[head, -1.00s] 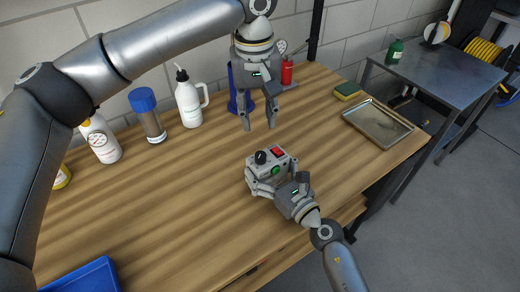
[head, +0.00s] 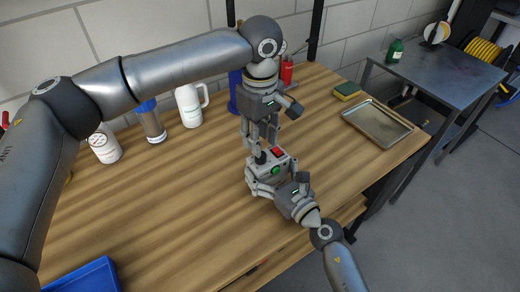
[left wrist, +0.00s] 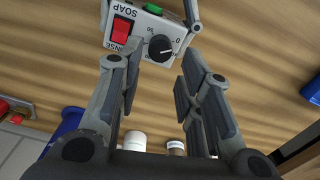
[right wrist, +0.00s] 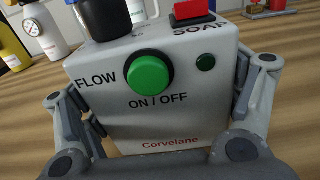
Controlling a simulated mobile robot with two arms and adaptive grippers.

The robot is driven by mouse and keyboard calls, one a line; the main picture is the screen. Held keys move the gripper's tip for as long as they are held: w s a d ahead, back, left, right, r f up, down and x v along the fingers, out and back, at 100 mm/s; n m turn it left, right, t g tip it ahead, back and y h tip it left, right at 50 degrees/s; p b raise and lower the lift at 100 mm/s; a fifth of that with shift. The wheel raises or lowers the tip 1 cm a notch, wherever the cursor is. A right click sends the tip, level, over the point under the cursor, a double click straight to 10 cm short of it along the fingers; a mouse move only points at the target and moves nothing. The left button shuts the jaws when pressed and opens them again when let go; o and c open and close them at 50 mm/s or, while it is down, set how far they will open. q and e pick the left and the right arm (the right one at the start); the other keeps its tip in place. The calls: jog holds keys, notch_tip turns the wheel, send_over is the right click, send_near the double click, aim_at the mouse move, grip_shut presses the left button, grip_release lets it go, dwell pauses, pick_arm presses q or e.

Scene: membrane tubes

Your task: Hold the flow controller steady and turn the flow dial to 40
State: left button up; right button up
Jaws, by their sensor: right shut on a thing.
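The flow controller (head: 283,160) is a pale grey box on the wooden table, with a red switch, a green button (right wrist: 150,74) and a black flow dial (left wrist: 160,48). Numbers including 0 and 50 are printed around the dial; its exact setting is too small to read. My right gripper (head: 264,187) is shut on the controller's sides, with one finger on each side in the right wrist view. My left gripper (head: 265,148) points down from above, its fingers open around the space over the dial. In the left wrist view, the dial sits between and just beyond the fingertips, with no clear contact.
A white jug (head: 189,105), a blue-capped jar (head: 152,125) and a white bottle (head: 104,146) stand at the back left. A metal tray (head: 378,127) and sponge (head: 347,90) lie to the right. A blue bin (head: 85,278) is at the front left. The table around the controller is clear.

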aim_at(261, 158)
pick_arm(q)
jog(key=shift+f, duration=2.4)
grip_shut()
